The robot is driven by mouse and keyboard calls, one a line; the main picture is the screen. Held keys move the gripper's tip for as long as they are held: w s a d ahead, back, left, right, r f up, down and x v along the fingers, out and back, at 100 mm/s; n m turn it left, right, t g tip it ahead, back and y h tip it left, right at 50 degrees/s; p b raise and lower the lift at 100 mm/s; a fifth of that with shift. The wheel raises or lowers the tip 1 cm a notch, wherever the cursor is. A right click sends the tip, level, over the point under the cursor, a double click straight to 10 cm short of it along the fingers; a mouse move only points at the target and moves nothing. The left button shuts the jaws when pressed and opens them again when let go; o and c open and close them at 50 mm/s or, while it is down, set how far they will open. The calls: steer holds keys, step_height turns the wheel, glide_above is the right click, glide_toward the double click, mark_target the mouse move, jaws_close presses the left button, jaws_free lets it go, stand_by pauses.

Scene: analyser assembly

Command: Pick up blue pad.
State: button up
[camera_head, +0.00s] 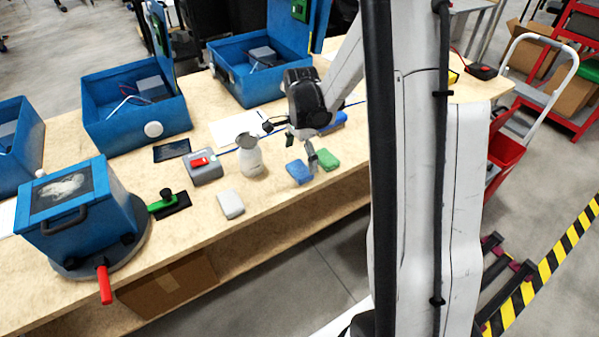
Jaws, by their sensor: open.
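The blue pad (299,172) lies flat on the wooden workbench near its front edge. A green pad (327,160) lies just to its right. My gripper (301,154) hangs above the bench just behind the two pads, its fingers pointing down. It is open, with nothing seen between the fingers. One finger shows close to the gap between the blue and green pads; I cannot tell whether it touches either. My arm reaches in from the right and hides part of the bench.
A white pad (230,204) lies to the left on the bench. A pale bottle (249,158) and a grey box with a red switch (202,167) stand nearby. Blue enclosures (138,105) line the back. A blue box with a red handle (80,215) stands at the left.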

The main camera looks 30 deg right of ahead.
mark_target(300, 168)
steer(key=shift+s+a+f, duration=0.1)
steer(key=shift+a+f, duration=0.05)
steer(key=shift+f, duration=1.2)
steer(key=shift+a+f, duration=0.1)
steer(key=shift+f, duration=1.2)
steer(key=c, duration=1.1)
